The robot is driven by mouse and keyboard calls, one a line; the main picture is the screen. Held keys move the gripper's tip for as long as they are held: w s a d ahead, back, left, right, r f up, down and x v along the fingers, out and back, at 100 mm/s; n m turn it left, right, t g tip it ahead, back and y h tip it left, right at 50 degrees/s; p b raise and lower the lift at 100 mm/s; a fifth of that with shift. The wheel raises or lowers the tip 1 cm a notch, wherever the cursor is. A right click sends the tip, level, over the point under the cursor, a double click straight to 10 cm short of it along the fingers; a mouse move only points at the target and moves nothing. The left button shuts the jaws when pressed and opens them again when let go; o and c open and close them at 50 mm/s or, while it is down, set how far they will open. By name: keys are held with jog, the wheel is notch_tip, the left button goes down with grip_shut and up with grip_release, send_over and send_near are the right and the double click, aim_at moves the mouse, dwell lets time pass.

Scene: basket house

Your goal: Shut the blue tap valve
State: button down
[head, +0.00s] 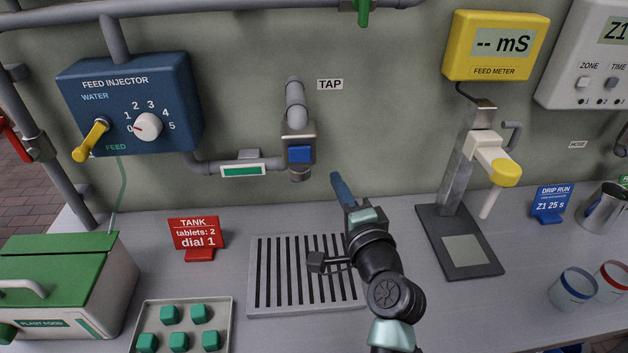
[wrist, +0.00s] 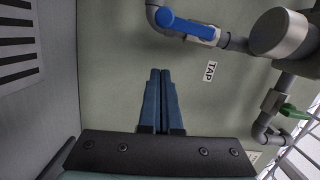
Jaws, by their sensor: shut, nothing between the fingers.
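The tap is a grey pipe (head: 296,110) on the back wall beside the TAP label, with its outlet pointing down. Its blue valve handle (head: 300,154) shows as a small blue block on the front of the tap. In the wrist view, the blue handle (wrist: 186,24) is a long rounded lever, appearing roughly in line with the pipe. My gripper (head: 336,177) is shut and empty, to the right of the tap and a little lower than the handle. Its closed blue fingers (wrist: 160,74) show in the wrist view, apart from the handle.
A slotted drain grate (head: 262,310) lies below the tap. A blue feed injector (head: 75,80) and a pipe with a green-labelled fitting (head: 243,170) are left of it. A meter stand (head: 432,215) stands right. A red tank sign (head: 197,232) stands left of the grate.

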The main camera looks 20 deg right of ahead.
jog(key=shift+w+a+f+p, duration=0.1)
jog(key=shift+w+a+p, duration=0.25)
jog(key=shift+w+a, duration=0.5)
jog(key=shift+w+a+f+p, duration=0.1)
jog(key=shift+w+a+p, duration=0.35)
jog(key=shift+a, duration=0.55)
